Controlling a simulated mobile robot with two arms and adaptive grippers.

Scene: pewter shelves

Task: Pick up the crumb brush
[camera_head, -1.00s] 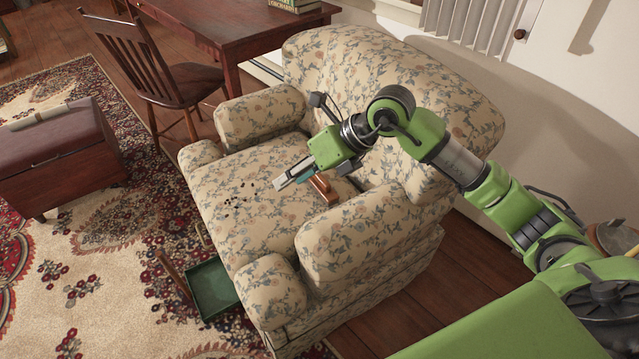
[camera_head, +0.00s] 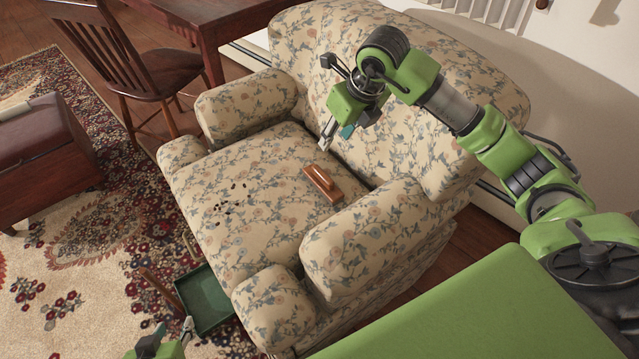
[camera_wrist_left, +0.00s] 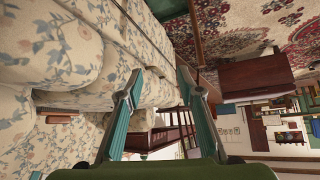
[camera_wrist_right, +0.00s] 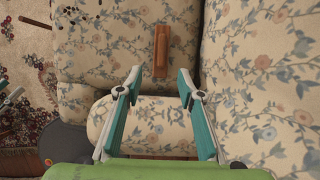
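The crumb brush (camera_head: 322,184), a brown wooden block with a raised grip, lies on the floral armchair's seat near its right-hand arm. It also shows in the right wrist view (camera_wrist_right: 161,50), beyond and between the fingertips. My right gripper (camera_head: 336,136) hangs over the back part of the seat, above and apart from the brush. In the right wrist view its fingers (camera_wrist_right: 160,88) are spread and empty. My left gripper (camera_head: 172,335) is low at the bottom left, by the dustpan. In the left wrist view its fingers (camera_wrist_left: 159,76) are spread with nothing between them.
The armchair (camera_head: 250,165) has raised arms and a tall back around the seat. Dark crumbs (camera_head: 232,198) lie on the seat, left of the brush. A green dustpan (camera_head: 208,297) is beside the chair's front. A wooden chair (camera_head: 165,75) and desk (camera_head: 205,20) stand behind.

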